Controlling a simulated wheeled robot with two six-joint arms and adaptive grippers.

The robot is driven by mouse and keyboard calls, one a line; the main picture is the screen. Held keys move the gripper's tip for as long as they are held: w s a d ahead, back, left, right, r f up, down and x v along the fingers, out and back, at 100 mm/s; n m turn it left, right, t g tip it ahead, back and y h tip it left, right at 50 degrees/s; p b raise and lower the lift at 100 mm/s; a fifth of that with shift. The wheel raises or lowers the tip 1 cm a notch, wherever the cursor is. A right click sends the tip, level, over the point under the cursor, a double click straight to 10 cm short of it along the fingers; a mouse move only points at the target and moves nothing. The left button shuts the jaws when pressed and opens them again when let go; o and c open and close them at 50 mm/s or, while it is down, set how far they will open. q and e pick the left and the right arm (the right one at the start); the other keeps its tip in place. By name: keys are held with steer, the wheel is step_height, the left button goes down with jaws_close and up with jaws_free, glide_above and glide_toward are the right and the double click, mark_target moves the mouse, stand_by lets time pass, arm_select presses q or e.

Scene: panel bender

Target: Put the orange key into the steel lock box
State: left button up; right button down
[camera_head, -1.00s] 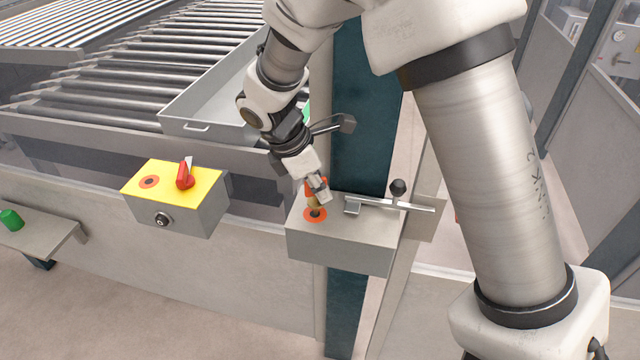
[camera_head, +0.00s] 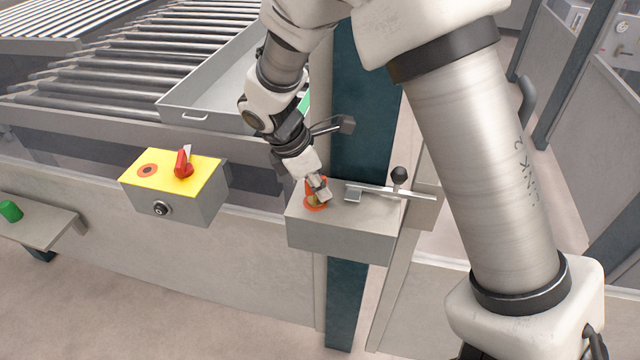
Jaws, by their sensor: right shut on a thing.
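The steel lock box (camera_head: 345,242) is a grey box at the centre, with an orange ring (camera_head: 308,207) around a hole on its top left. My right gripper (camera_head: 320,193) points down over this ring and is shut on the orange key (camera_head: 311,187). The key is mostly covered by the fingers. Its brass lower part is at the ring, but I cannot tell how deep it sits in the hole. My left gripper is not in view.
A bolt with a black knob (camera_head: 399,175) lies beside the lock box top. A yellow-topped box (camera_head: 205,172) with a red switch (camera_head: 183,163) stands left. A grey tray (camera_head: 180,115) and roller conveyor lie behind. A green object (camera_head: 10,211) sits on a shelf at far left.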

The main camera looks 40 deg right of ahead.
steer(key=c, duration=1.2)
jaws_free()
steer(key=shift+o, duration=0.2)
steer(key=v, duration=1.2)
